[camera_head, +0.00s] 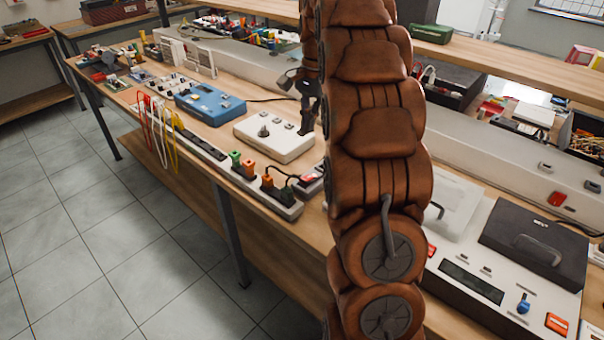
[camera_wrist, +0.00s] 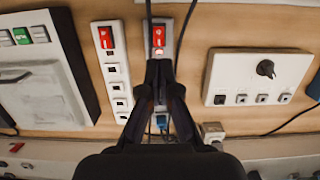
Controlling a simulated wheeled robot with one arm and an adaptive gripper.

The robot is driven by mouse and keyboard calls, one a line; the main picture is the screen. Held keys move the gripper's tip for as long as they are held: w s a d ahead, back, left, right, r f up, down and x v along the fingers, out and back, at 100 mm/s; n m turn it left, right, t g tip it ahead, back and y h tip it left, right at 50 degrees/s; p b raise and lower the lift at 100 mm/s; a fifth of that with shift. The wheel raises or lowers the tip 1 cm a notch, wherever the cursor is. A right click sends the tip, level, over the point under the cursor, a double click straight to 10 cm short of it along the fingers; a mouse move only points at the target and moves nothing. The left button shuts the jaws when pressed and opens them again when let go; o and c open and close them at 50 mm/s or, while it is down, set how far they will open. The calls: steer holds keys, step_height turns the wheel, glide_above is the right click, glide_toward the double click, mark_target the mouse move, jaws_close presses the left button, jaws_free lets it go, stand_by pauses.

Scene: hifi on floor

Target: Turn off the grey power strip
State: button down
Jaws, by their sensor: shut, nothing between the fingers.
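In the wrist view, a light grey power strip (camera_wrist: 168,24) lies under my gripper, its red switch (camera_wrist: 158,38) near the top end. My gripper (camera_wrist: 159,62) is shut and empty, its fingertips over the strip just below that switch in the picture; I cannot tell whether they touch. The fingers hide much of the strip's middle. A second, paler strip (camera_wrist: 113,71) with a red switch (camera_wrist: 106,37) and a row of sockets lies to the left. In the head view, my gripper (camera_head: 307,112) is partly hidden behind my brown arm, and a red switch (camera_head: 311,176) shows beside the arm.
Black cables run near the fingers. In the head view, a long strip with coloured plugs (camera_head: 212,151) lines the bench's front edge.

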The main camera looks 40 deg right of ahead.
mark_target(301, 179)
steer(key=shift+w+d+f, duration=0.1)
steer(key=shift+d, duration=0.05)
steer(key=shift+f, duration=0.1)
steer(key=shift+s+a+f+p, duration=0.1)
steer(key=shift+a+f+p, duration=0.35)
steer(key=shift+f, duration=1.8)
steer(key=shift+s+a+f+p, duration=0.1)
steer(key=shift+a+f+p, duration=0.3)
steer(key=shift+f, duration=1.9)
steer(key=shift+s+a+f+p, duration=0.1)
steer(key=shift+a+f+p, duration=0.3)
steer(key=shift+f, duration=1.85)
steer(key=shift+a+f+h+b, duration=0.2)
steer(key=shift+f+h+b, duration=0.1)
steer(key=shift+b, duration=0.05)
steer(key=shift+d+r, duration=0.1)
steer(key=shift+d, duration=0.1)
